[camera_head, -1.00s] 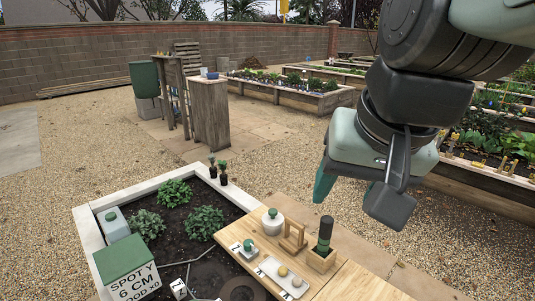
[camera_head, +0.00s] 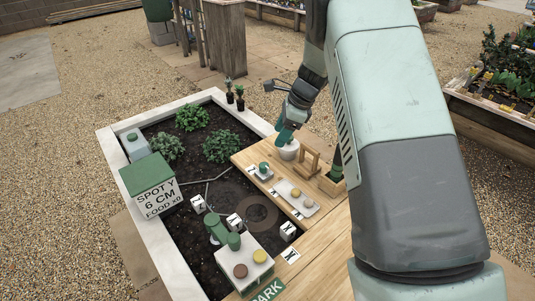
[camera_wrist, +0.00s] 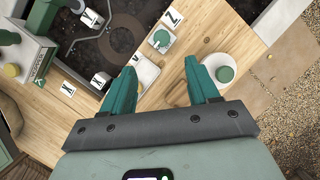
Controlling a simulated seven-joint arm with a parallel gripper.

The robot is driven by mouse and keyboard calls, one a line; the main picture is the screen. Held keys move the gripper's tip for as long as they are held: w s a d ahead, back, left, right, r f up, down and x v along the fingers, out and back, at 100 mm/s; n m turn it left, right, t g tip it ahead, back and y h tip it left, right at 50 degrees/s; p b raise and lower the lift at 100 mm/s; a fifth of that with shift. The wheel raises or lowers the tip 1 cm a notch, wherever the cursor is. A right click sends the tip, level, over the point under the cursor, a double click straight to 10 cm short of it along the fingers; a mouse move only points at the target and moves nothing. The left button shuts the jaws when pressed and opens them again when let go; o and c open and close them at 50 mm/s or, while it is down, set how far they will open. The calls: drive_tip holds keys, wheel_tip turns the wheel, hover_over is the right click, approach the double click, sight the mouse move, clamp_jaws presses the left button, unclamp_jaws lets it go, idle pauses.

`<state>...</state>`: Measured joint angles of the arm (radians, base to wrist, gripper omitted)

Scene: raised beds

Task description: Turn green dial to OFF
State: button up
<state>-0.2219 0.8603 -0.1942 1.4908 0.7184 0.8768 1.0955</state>
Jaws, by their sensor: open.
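A round green dial (camera_head: 263,168) sits on a small white base at the left edge of the wooden worktop (camera_head: 325,225). It also shows in the wrist view (camera_wrist: 161,38), ahead of my fingertips; I cannot read its setting. My gripper (camera_wrist: 161,68) is open and empty, fingers pointing down above the worktop, with the dial beyond the gap between them. In the head view my gripper (camera_head: 284,134) is above and right of the dial, by the white pot. Nothing touches the dial.
A white pot with a green top (camera_wrist: 224,74) stands close to my right finger. A wooden frame (camera_head: 308,162), a white tray (camera_head: 310,208) with round knobs and a wooden holder with a green-and-black cylinder stand nearby.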

drive_tip(key=m, duration=0.1)
approach(264, 164)
drive_tip(key=x, duration=0.8)
drive_tip(key=shift+s+f, duration=0.1)
drive_tip(key=shift+f, duration=0.3)
drive_tip(key=c, duration=1)
